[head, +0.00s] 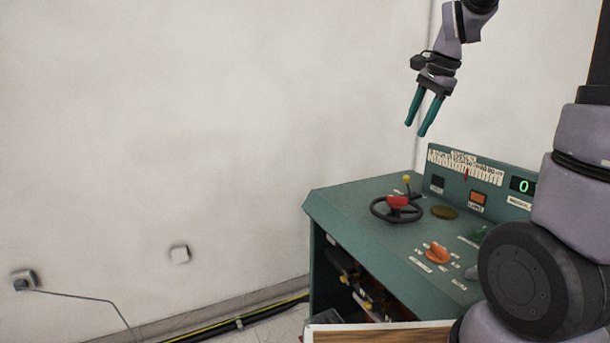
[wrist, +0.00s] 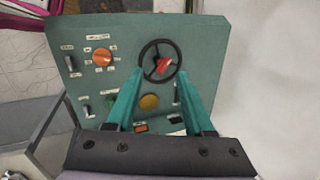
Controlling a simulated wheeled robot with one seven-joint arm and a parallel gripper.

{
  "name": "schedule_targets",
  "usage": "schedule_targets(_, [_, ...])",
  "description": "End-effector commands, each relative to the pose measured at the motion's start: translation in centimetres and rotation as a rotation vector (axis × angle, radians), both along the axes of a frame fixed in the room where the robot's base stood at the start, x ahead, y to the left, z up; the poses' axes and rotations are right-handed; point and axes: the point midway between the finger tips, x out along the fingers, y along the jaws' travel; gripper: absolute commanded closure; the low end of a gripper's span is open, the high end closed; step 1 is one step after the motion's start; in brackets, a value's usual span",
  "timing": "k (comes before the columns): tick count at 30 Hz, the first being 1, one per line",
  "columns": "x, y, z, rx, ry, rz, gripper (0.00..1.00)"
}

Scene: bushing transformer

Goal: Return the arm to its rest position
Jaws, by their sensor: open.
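My gripper (head: 418,115) is in the air above the back of a green control console, with its two teal fingers pointing down and apart. Nothing is between the fingers. In the wrist view my gripper (wrist: 162,84) looks down on the console (wrist: 215,45), and the fingertips appear near the black handwheel. In the head view the fingers are clear of the console (head: 345,195). My arm comes in from the upper right, and part of it covers the console's right side.
The console top carries a black handwheel (head: 397,209) with a red centre, an orange knob (head: 437,253) and a yellow-tipped lever (head: 407,180). A raised panel at the back has a scale (head: 465,166) and a green digital display (head: 523,186). A white wall (head: 200,110) stands behind; the air at left is free.

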Motion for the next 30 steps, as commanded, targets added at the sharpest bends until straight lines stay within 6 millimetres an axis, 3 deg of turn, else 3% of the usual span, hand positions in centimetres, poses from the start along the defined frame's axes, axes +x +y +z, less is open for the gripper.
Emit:
schedule_targets(3, [-3.9,0.5,2.3,-0.026,-0.100,0.138,0.47])
schedule_targets(7, [-7.9,1.2,3.9,-0.081,-0.206,0.294,0.47])
schedule_targets(15, [-15.4,2.3,4.9,-0.258,-0.398,0.581,0.47])
schedule_targets(21, [-18.1,2.7,4.6,-0.354,-0.464,0.694,0.47])
schedule_targets(30, [-18.6,2.8,4.4,-0.374,-0.474,0.717,0.47])
